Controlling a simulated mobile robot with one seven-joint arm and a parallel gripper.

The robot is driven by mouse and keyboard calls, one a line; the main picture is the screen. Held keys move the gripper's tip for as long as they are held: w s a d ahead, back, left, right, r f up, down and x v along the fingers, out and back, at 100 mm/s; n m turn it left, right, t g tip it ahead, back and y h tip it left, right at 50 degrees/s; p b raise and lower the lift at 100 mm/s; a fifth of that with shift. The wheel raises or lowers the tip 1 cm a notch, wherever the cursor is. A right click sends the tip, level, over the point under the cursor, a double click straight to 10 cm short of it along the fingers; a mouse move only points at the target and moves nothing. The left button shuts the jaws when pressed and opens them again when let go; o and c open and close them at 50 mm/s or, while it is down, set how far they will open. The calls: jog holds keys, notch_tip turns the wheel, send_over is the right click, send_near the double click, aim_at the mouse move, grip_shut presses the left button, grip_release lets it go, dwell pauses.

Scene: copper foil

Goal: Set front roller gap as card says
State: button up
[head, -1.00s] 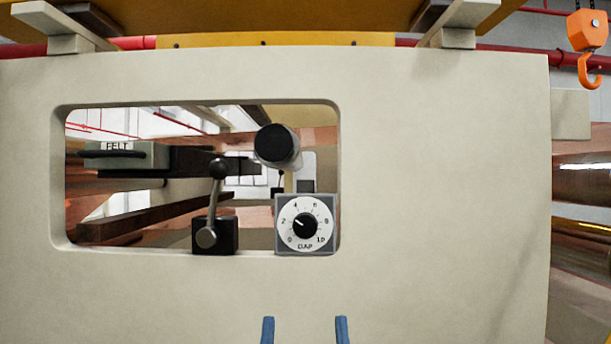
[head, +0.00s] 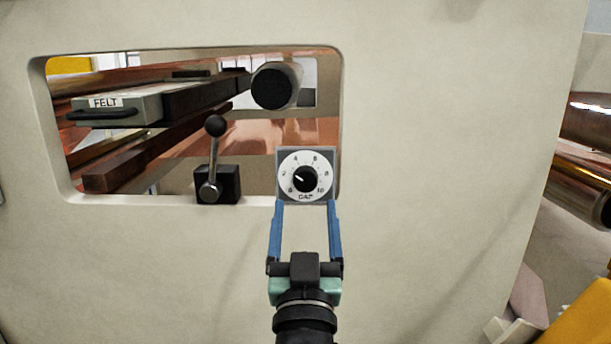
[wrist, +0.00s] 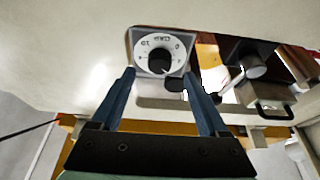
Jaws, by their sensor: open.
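The gap dial (head: 319,160) is a grey square plate with a white round face numbered 0 to 10, at the window's lower right edge. Its black knob (head: 306,180) has a white pointer mark aimed up-left, between 2 and 4. My gripper (head: 306,203) is open and empty, its two blue fingers at the dial's lower edge in the head view. In the wrist view, the dial (wrist: 143,49) and knob (wrist: 158,61) lie ahead between the fingertips of my gripper (wrist: 159,72). The gap from fingertips to knob is hard to judge. No card shows.
A lever with a black ball (head: 215,126) stands left of the dial. A grey block marked FELT (head: 140,107) and a dark-ended roller (head: 271,88) are inside the window. The cream panel (head: 440,150) is bare to the right; copper rolls (head: 585,190) lie beyond it.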

aim_at(305, 186)
jog(key=shift+p+x, duration=0.85)
jog(key=shift+x, duration=1.6)
grip_shut()
